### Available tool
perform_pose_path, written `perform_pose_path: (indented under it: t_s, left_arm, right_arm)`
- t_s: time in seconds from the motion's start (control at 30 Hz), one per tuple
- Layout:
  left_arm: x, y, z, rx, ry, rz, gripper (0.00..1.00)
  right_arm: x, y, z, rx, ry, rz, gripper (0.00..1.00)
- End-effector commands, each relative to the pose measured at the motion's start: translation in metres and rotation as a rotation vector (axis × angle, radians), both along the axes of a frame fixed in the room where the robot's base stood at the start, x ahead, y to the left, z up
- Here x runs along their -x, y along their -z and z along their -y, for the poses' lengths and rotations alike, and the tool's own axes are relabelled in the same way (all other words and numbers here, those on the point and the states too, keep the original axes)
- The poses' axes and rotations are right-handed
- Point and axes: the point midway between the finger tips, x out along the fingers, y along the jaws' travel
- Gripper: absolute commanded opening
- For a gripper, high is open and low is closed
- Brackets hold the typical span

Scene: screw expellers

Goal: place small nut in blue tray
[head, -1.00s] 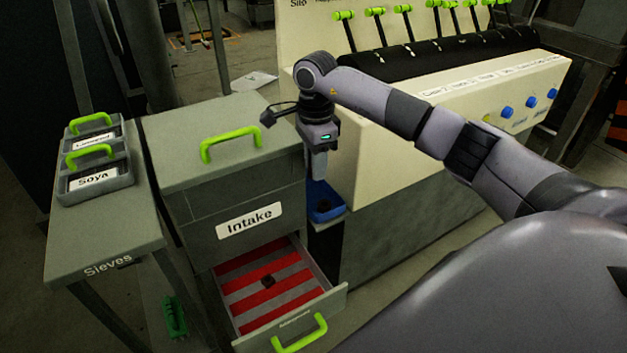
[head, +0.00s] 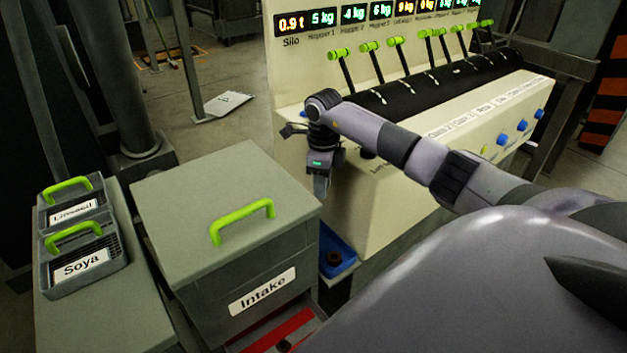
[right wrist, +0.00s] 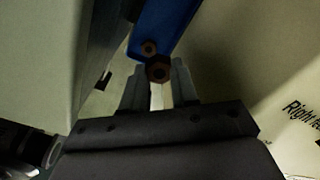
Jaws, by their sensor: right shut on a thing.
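My right gripper (head: 320,196) points down beside the intake box, above the blue tray (head: 348,266). In the right wrist view its two fingers (right wrist: 159,84) hold a small brown hex nut (right wrist: 158,70) at the tips. This nut cannot be made out in the head view. The blue tray (right wrist: 166,22) lies beyond the fingertips, and another brown nut (right wrist: 148,48) shows against it. In the head view a dark nut (head: 333,258) sits in the tray. My left gripper is not in view.
The grey intake box (head: 205,190) with a green handle stands left of the tray. Its red-striped drawer (head: 272,335) is open below, with a small dark object (head: 284,345) inside. The cream machine (head: 395,205) with levers stands right of the tray.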

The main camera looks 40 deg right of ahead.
Motion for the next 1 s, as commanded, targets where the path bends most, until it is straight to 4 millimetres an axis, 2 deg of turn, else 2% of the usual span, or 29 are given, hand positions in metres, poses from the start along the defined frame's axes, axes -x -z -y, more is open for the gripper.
perform_pose_path:
  t_s: [0.03, 0.2, 0.7, 0.83, 1.0]
  left_arm:
    - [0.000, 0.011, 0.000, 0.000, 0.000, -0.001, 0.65]
    - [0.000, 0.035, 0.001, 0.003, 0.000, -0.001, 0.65]
    - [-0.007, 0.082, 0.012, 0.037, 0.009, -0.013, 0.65]
    - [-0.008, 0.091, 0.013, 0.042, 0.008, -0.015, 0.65]
    - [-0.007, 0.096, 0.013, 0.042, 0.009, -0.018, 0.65]
  right_arm:
    - [0.001, 0.013, 0.000, -0.001, 0.001, -0.002, 0.00]
    - [0.000, 0.045, -0.001, -0.003, -0.001, -0.002, 0.00]
    - [0.000, 0.133, -0.001, -0.003, -0.002, -0.002, 0.00]
    - [0.000, 0.148, -0.001, -0.002, -0.002, 0.000, 0.00]
    - [0.000, 0.154, -0.001, -0.001, -0.002, -0.001, 0.00]
